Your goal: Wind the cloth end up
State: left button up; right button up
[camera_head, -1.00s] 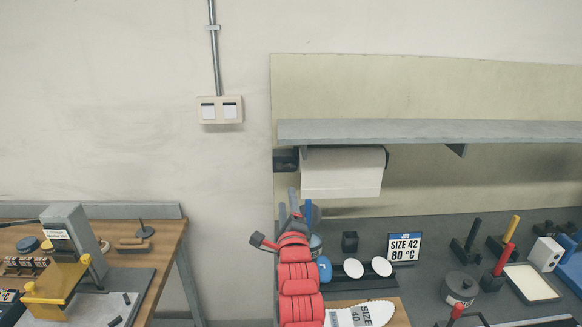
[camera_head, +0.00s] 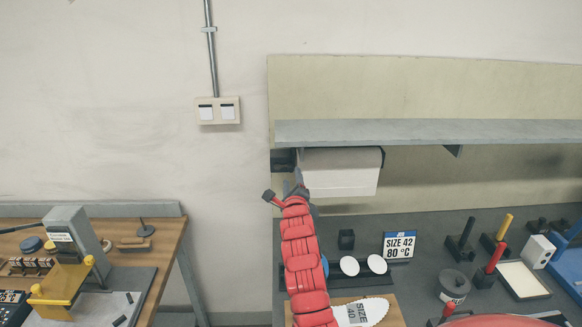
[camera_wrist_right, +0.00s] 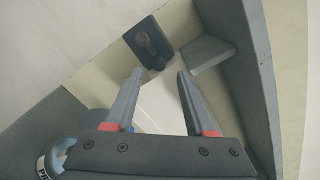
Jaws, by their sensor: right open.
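A white cloth roll (camera_head: 341,159) hangs on a dark holder under the grey shelf, its loose end (camera_head: 340,182) hanging flat below. My right gripper (camera_head: 297,181) is raised at the left edge of this hanging end, near the holder's left bracket (camera_head: 283,160). In the right wrist view its two grey fingers (camera_wrist_right: 160,73) are apart, with the pale cloth (camera_wrist_right: 160,105) seen beyond and between them. I cannot tell whether a finger touches the cloth. The dark bracket also shows in the wrist view (camera_wrist_right: 149,43), just past the fingertips. My left gripper is not in view.
The grey shelf (camera_head: 420,132) juts out just above the roll. On the dark bench below stand a "SIZE 42 80 °C" sign (camera_head: 399,245), a black cube (camera_head: 346,239), a dark pot (camera_head: 454,286) and a white insole (camera_head: 362,311). A wooden side table (camera_head: 168,240) stands left.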

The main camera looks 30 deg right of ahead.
aim_at(291, 171)
jog(key=shift+p+x, duration=0.8)
jog(key=shift+x, duration=1.95)
grip_shut()
jog(key=shift+f, duration=0.1)
